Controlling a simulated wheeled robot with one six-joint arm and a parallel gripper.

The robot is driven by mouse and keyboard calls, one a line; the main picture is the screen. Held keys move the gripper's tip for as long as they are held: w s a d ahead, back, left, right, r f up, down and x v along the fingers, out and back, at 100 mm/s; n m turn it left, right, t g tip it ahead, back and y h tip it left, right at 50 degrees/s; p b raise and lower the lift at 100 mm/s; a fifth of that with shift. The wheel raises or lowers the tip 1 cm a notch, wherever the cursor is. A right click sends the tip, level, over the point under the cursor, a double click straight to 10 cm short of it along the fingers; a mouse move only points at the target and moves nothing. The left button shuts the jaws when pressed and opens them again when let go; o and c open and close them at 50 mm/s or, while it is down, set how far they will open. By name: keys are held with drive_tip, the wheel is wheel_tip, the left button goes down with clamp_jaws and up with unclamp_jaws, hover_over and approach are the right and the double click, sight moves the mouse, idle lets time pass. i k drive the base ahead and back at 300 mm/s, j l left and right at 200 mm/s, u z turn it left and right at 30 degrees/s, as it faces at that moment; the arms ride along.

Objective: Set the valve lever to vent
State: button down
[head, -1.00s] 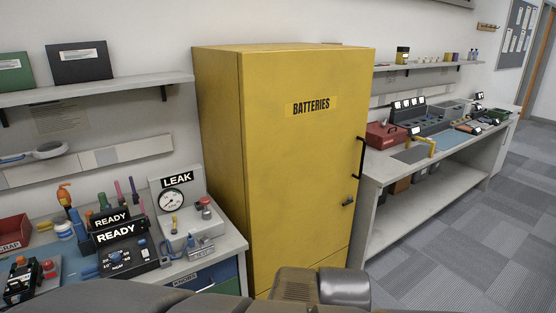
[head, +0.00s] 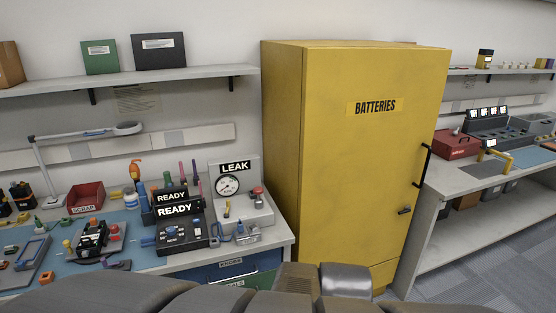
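The leak tester (head: 254,218) stands at the right end of the left bench. It has a LEAK sign (head: 234,167), a round dial gauge (head: 228,185) and a red knob (head: 257,191). A small yellow lever (head: 226,209) stands roughly upright on its front left; it looks like the valve lever. Its position marks are too small to read, so I cannot tell which setting it is at. My arm's dark links cross the bottom of the head view. My gripper is not in view.
A two-sign READY unit (head: 180,232) stands just left of the tester. A red SCRAP bin (head: 85,196) and tools crowd the blue mat further left. A tall yellow BATTERIES cabinet (head: 370,150) stands right of the bench. A shelf (head: 130,80) hangs above.

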sight(226, 214)
drive_tip(key=u, duration=0.6)
drive_tip(key=i+l+u, duration=0.1)
drive_tip(key=i+u, duration=0.25)
drive_tip(key=i+l+u, duration=0.35)
drive_tip(key=i, duration=0.2)
